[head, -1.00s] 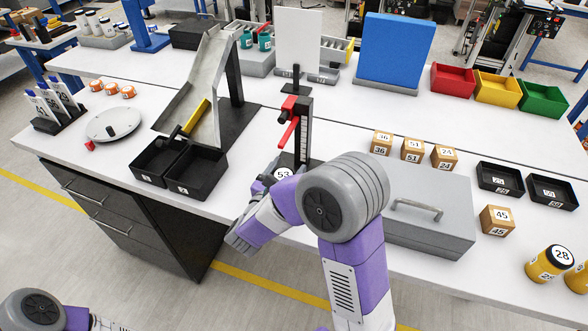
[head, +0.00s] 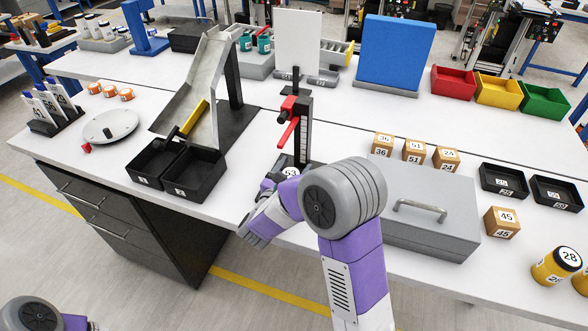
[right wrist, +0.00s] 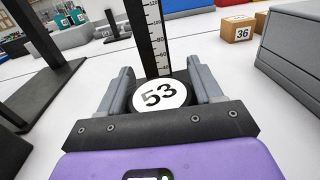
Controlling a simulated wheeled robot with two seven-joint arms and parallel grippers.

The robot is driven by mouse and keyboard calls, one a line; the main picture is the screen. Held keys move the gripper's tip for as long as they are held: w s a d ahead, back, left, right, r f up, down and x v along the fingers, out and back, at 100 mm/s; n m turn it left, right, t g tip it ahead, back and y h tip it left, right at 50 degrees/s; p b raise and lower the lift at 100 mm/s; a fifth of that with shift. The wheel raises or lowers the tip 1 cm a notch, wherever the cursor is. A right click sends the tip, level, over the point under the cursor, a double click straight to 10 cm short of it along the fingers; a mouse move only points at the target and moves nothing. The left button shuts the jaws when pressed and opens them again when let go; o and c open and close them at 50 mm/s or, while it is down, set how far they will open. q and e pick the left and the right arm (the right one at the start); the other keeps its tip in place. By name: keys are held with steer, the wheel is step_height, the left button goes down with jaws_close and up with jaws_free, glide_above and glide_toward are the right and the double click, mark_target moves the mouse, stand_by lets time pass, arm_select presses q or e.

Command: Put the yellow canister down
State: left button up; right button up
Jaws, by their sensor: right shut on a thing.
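My right gripper (right wrist: 160,84) is shut on a round canister (right wrist: 160,96) whose top is dark with a white disc marked 53. Its side is mostly hidden, so I cannot see its yellow colour. In the head view the disc of the held canister (head: 290,171) shows just beyond my right gripper (head: 279,180), at the foot of a black measuring post with a red slider (head: 294,105). The post also stands right behind the canister in the right wrist view (right wrist: 151,38). I cannot tell whether the canister touches the surface below. My left gripper is out of view.
A grey case (head: 425,225) with a handle stands right of my right gripper. Black bins (head: 208,190) and a chute (head: 193,90) are to its left. Numbered boxes (head: 446,159) and a yellow canister marked 28 (head: 541,272) are farther right. White table shows around the post.

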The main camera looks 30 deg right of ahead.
steer(key=o, duration=1.1)
steer(key=shift+f, duration=0.1)
steer(key=shift+a+r, duration=0.15)
steer(key=shift+r, duration=0.05)
steer(key=p+v, duration=0.2)
steer(key=v, duration=1)
steer(key=shift+f, duration=0.1)
